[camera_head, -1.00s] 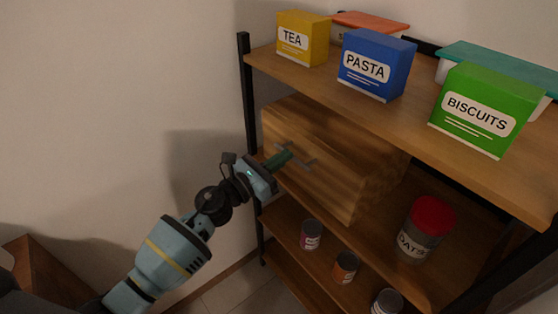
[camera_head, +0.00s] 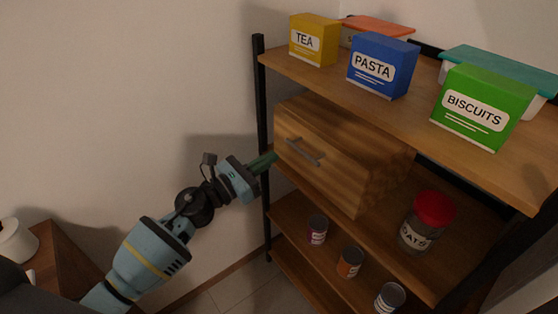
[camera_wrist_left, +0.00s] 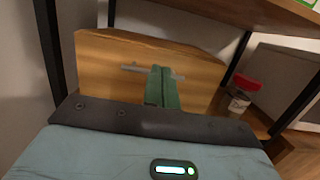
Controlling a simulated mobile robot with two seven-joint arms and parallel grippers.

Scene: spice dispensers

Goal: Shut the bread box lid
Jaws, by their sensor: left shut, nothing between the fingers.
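The wooden bread box (camera_head: 335,165) sits on the middle shelf of the rack. Its front lid (camera_head: 318,172) is up against the box, with no gap that I can make out, and carries a grey bar handle (camera_head: 303,151). My left gripper (camera_head: 272,158) is shut and empty, just left of the lid in the head view, apart from the handle. In the left wrist view the green fingers (camera_wrist_left: 161,88) are together in front of the lid (camera_wrist_left: 205,75) and hide the middle of the handle (camera_wrist_left: 133,68). My right gripper is not in view.
The top shelf (camera_head: 420,110) above the box holds tea, pasta and biscuits boxes and lidded containers. An oats jar (camera_head: 424,224) stands right of the bread box. Several cans stand on the lower shelf (camera_head: 288,238). A black post (camera_head: 262,100) rises close to my left gripper.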

